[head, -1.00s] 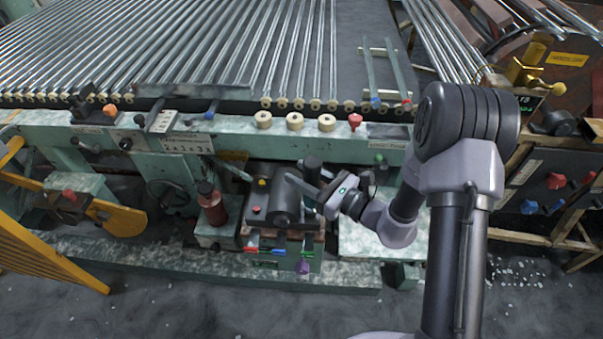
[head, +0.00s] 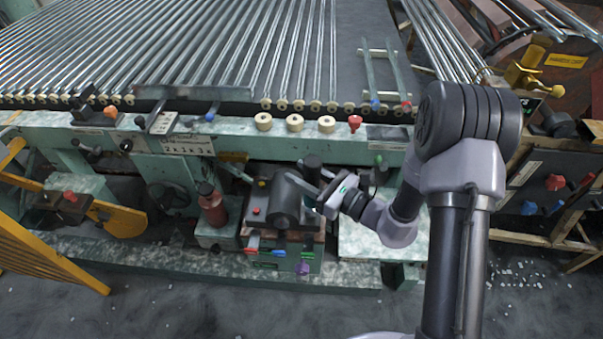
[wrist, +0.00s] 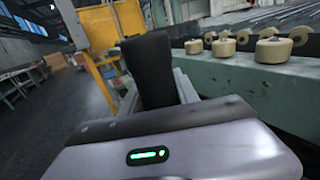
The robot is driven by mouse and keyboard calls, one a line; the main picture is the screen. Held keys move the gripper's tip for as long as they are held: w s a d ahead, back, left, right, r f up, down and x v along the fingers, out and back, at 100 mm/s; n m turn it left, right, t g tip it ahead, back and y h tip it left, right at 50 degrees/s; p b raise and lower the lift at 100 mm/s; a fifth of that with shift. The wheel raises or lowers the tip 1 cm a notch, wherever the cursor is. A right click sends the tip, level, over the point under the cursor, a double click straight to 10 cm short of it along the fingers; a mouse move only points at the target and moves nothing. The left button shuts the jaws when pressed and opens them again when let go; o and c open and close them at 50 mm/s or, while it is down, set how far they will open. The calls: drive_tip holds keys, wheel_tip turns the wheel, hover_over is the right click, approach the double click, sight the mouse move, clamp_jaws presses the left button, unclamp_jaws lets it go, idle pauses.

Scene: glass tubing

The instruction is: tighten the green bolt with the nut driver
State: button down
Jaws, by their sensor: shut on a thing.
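My gripper (head: 305,187) is shut on a dark handle (wrist: 150,70), which I take to be the nut driver's. In the wrist view it stands up just beyond the gripper body, slightly tilted. In the head view the gripper is over the small machine unit at the bench front. A dark grey cylinder (head: 286,203) and a black rounded top (head: 312,162) show beside the fingers; I cannot tell which is the handle. The driver's lower end is hidden. A green knob (head: 379,160) sits on the bench front, right of the gripper. I cannot make out the green bolt surely.
Pale rollers (head: 295,121) and a red knob (head: 355,123) line the bench edge above the gripper. Glass tubes (head: 200,50) lie behind. A red bottle-like part (head: 212,207) stands left. A purple knob (head: 303,268) is below. The floor in front is mostly clear.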

wheel_tip(320, 180, up, 7)
drive_tip(key=p, duration=0.4)
drive_tip(key=shift+f, duration=0.2)
